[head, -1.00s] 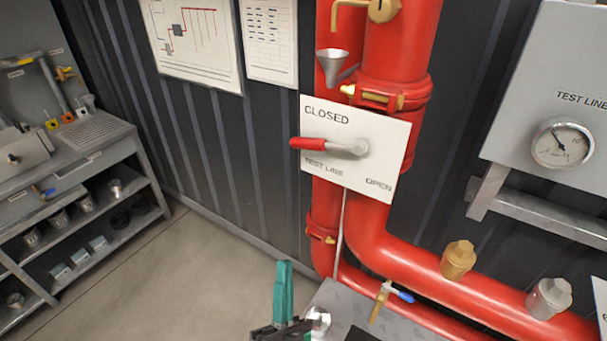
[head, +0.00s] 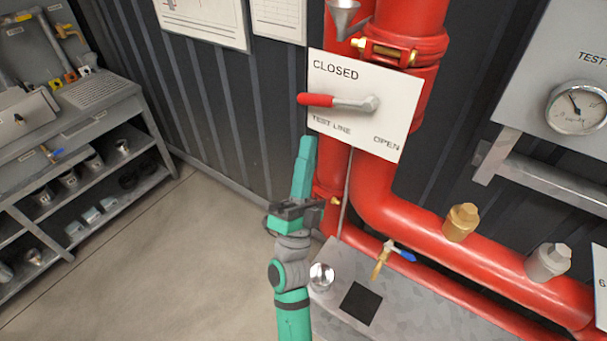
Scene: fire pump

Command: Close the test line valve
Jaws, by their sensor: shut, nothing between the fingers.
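The test line valve is a lever with a red grip (head: 316,99) and a grey metal hub (head: 366,104) on a white plate (head: 390,120). The plate reads CLOSED at upper left, TEST LINE at lower left and OPEN at lower right. The lever points left, its grip reaching past the plate's left edge, between the CLOSED and TEST LINE words. My gripper (head: 307,143), with teal fingers, is shut and empty. It points up and appears just below the red grip, with a gap between them in the picture. Its depth from the plate is hard to tell.
Red pipes (head: 400,195) run behind and below the plate. A small tap with a blue handle (head: 403,251) and a metal cup (head: 321,276) stand low by a grey surface (head: 350,258). A gauge panel (head: 550,70) is at right, shelves (head: 85,185) at left.

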